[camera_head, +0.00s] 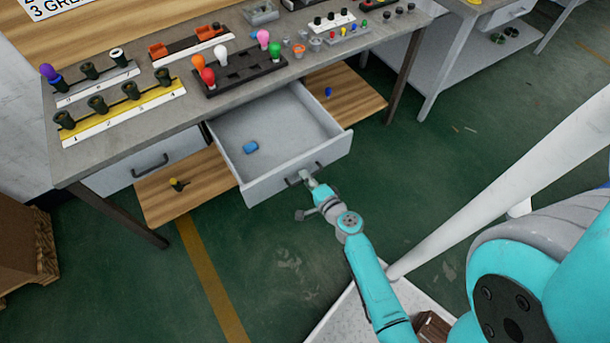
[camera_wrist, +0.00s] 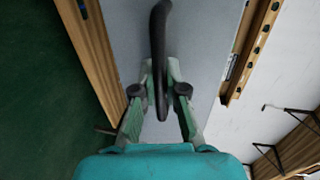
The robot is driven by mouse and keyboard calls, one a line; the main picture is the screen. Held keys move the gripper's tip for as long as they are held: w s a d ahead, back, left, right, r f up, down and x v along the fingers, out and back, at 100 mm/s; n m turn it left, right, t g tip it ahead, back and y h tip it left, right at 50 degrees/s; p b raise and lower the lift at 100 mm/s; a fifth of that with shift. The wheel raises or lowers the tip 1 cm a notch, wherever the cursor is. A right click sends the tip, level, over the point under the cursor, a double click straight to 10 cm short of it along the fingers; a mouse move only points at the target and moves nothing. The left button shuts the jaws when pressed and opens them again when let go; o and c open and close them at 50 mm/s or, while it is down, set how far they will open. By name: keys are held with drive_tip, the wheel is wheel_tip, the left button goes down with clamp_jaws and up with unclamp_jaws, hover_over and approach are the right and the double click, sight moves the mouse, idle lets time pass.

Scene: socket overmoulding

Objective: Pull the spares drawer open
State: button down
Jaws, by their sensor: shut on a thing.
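The grey drawer (camera_head: 262,172) under the workbench stands pulled well out, and its inside shows in the head view. A blue cylindrical piece (camera_head: 250,147) lies in it. The drawer's dark bar handle (camera_head: 303,176) is on its front face; in the wrist view the handle (camera_wrist: 159,50) runs down between the fingers. My gripper (camera_head: 306,175) is at the handle, and in the wrist view its two fingers (camera_wrist: 160,75) are closed on the handle from both sides. The far end of the handle is clear of the fingers.
A wooden board (camera_head: 188,187) with a small yellow-topped piece juts out left of the drawer, another (camera_head: 345,93) with a blue piece right of it. A second, shut drawer (camera_head: 140,172) is at left. The grey bench top (camera_head: 190,112) carries racks of coloured parts. Green floor lies in front.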

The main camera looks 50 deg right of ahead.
drive_tip(key=c, duration=1.2)
unclamp_jaws()
drive_tip(key=v, duration=1.2)
